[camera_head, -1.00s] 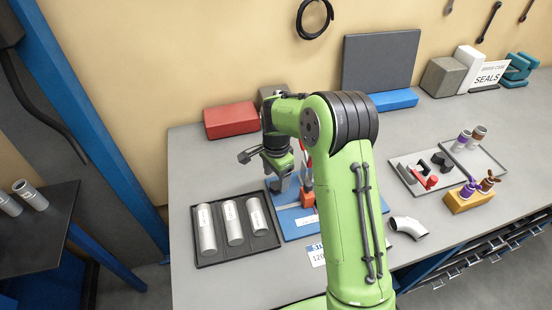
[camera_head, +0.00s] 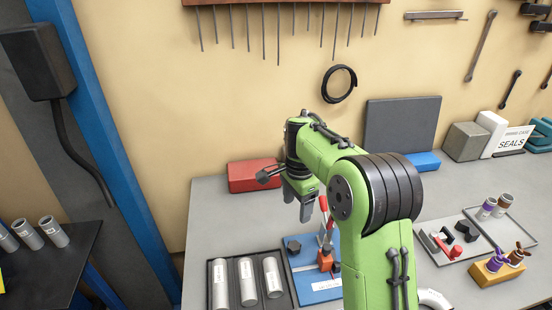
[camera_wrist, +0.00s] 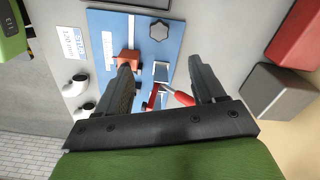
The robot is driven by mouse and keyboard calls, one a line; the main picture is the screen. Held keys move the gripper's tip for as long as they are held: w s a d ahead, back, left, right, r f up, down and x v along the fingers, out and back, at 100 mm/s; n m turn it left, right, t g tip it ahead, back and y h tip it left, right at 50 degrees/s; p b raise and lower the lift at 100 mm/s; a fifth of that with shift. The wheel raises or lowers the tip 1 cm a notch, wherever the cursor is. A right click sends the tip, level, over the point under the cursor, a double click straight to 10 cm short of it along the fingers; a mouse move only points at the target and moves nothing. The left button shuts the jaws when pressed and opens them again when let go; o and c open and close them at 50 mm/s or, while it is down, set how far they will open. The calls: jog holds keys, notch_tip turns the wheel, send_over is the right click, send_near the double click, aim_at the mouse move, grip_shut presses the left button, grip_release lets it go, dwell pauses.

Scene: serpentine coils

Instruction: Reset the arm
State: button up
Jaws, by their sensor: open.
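My green arm reaches over the workbench in the head view. My gripper (camera_head: 300,206) hangs above the back of the blue fixture plate (camera_head: 322,290). In the wrist view my gripper (camera_wrist: 160,82) has its two dark fingers spread apart with nothing held between them. The fixture's red-handled clamp (camera_wrist: 172,97) shows below and between the fingers. An orange-red block (camera_head: 325,261) and a dark knob (camera_head: 294,247) are on the plate.
A black tray (camera_head: 263,304) with several grey cylinders lies left of the plate. A red block (camera_head: 254,175) and a dark panel (camera_head: 402,125) stand at the back. An orange holder (camera_head: 497,270) and parts tray (camera_head: 447,252) are at right.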

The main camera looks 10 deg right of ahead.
jog(key=s+r+n+t, duration=0.2)
jog(key=s+r+n, duration=0.2)
jog(key=s+r, duration=0.3)
jog(key=s+r+n+t, duration=0.1)
jog(key=s+n+t, duration=0.2)
jog(key=s+n, duration=0.7)
jog(key=s, duration=1.1)
jog(key=shift+s+t, duration=0.15)
jog(key=shift+t, duration=0.15)
jog(key=shift+r, duration=0.1)
jog(key=shift+c, duration=0.5)
